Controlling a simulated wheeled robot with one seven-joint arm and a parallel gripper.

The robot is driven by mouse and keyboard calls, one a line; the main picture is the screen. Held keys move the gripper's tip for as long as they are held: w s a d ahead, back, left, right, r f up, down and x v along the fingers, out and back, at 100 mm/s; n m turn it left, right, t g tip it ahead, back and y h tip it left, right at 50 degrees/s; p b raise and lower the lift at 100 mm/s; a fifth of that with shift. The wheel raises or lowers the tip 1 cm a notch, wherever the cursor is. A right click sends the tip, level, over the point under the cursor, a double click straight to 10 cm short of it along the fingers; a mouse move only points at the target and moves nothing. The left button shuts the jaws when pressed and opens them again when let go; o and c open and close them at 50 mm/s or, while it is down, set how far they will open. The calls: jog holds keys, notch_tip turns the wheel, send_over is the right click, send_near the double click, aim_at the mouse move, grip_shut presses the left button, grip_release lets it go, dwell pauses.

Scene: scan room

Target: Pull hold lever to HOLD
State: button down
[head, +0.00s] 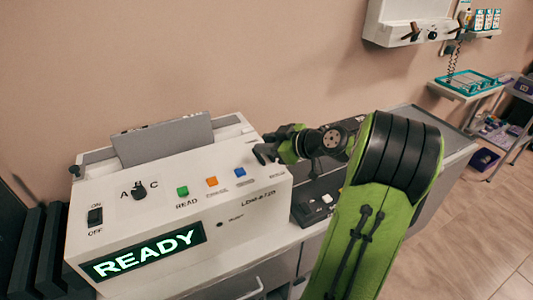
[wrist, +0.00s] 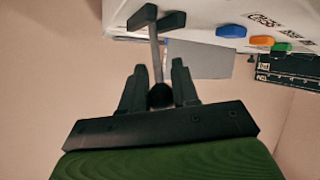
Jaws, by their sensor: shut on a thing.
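The hold lever (wrist: 154,46) shows in the wrist view as a thin grey rod with a dark round knob, rising from a dark slotted mount (wrist: 156,20) on the white machine. My gripper (wrist: 158,82) has its two dark fingers on either side of the knob and is shut on it. In the head view my gripper (head: 264,148) is at the right back corner of the machine's top panel (head: 220,170). The lever is mostly hidden there by the fingers. Its label cannot be read.
The panel carries a green button (head: 182,191), an orange button (head: 211,181), a blue button (head: 239,171), a black A–C knob (head: 139,190) and an ON/OFF switch (head: 95,216). The front display (head: 143,251) reads READY. A grey flap (head: 163,140) stands behind the buttons.

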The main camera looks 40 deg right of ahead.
jog(key=shift+f, duration=0.1)
dwell(0.4)
jog(key=c, duration=0.9)
grip_release()
jog(key=shift+c, duration=0.2)
jog(key=shift+s, duration=0.15)
jog(key=p+v, duration=0.3)
jog(key=v, duration=1.2)
jog(key=shift+s, duration=0.3)
jog(key=shift+d, duration=0.15)
